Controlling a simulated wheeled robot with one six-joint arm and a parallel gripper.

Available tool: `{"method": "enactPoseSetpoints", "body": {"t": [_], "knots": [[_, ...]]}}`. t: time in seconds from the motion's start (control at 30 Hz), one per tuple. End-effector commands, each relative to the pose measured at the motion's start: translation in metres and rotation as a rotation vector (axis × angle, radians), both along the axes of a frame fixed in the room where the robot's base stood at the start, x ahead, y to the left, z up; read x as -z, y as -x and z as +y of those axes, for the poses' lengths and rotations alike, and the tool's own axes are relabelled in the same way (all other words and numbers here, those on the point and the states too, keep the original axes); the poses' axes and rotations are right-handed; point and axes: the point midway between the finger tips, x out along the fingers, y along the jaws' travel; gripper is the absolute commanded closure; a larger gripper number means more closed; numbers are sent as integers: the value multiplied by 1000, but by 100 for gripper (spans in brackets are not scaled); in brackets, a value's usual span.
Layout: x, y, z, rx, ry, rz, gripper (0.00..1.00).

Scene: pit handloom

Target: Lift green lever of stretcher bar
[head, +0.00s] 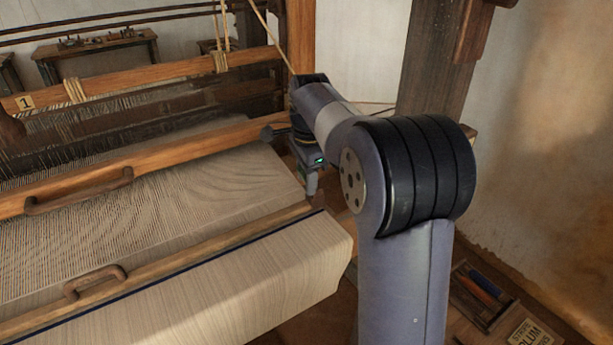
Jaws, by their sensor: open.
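A wooden bar with a handle (180,254) lies across the cloth near its front fold and looks like the stretcher bar. My gripper (311,186) points down over the right edge of the cloth, close to the bar's right end. It is open. A small green patch (302,171) shows beside the gripper; I cannot tell whether it is the green lever. My own arm and gripper hide much of this spot. I cannot tell whether the gripper touches anything.
The cloth (240,290) folds down at the front. A wooden beam with a handle (150,157) crosses behind, under an upper beam (150,76) with cord ties. A thick post (437,62) stands right of the loom. A tool tray (484,296) lies low at the right.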

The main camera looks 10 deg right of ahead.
Motion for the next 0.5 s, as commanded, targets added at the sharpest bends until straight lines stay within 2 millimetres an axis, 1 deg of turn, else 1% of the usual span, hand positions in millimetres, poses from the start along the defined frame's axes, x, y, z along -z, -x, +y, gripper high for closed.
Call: {"method": "enactPoseSetpoints", "body": {"t": [0.07, 0.5], "knots": [[0, 0, 0, 0, 0, 0, 61], [0, 0, 0, 0, 0, 0, 97]]}}
